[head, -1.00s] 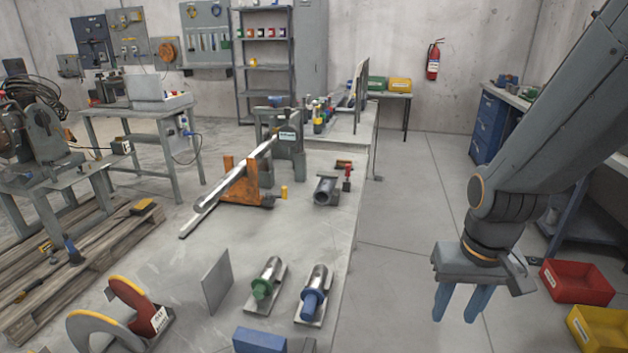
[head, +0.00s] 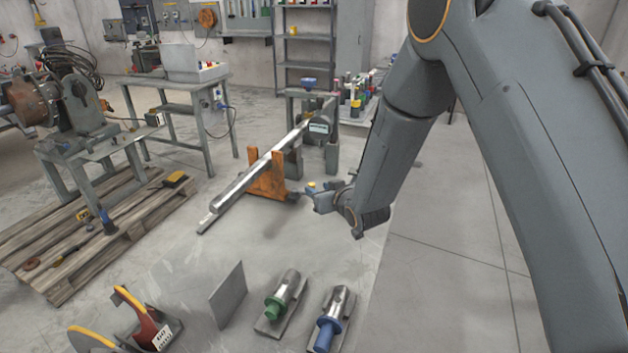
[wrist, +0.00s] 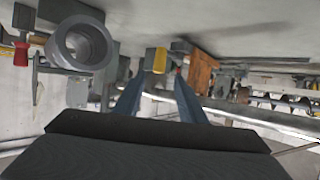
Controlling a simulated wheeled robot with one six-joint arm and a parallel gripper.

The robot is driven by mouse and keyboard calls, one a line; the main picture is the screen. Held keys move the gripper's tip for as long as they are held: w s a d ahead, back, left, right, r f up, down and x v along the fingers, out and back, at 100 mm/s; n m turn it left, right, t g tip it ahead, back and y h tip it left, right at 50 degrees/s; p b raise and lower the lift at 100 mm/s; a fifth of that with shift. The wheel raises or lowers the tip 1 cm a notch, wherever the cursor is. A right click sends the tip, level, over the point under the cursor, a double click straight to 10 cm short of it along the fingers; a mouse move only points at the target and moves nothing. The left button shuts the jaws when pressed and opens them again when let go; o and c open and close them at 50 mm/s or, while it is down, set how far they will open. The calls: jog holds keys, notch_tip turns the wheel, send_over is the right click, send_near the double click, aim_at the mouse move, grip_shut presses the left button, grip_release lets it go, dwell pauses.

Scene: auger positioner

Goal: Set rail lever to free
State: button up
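My gripper (head: 318,199) is stretched out over the table, beside the orange stand (head: 267,178) that carries the long metal rail (head: 247,180). Its two blue fingers are apart in the wrist view (wrist: 159,82), with nothing between them. A small yellow-ended piece (wrist: 160,60) shows just beyond the fingertips, apart from them as far as I can tell; its yellow top (head: 311,185) also shows in the head view. The orange stand (wrist: 199,74) is right of it in the wrist view. I cannot tell for sure which part is the rail lever or its setting.
A hollow grey cylinder (wrist: 80,45) and a red-handled piece (wrist: 21,50) are left of my fingers in the wrist view. Two metal cylinders, with green (head: 274,307) and blue (head: 326,331) ends, lie at the front, near an upright grey plate (head: 227,295).

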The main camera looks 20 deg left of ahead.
aim_at(313, 186)
jog(key=shift+p+x, duration=0.65)
jog(key=shift+x, duration=3.15)
jog(key=shift+d, duration=0.1)
grip_shut()
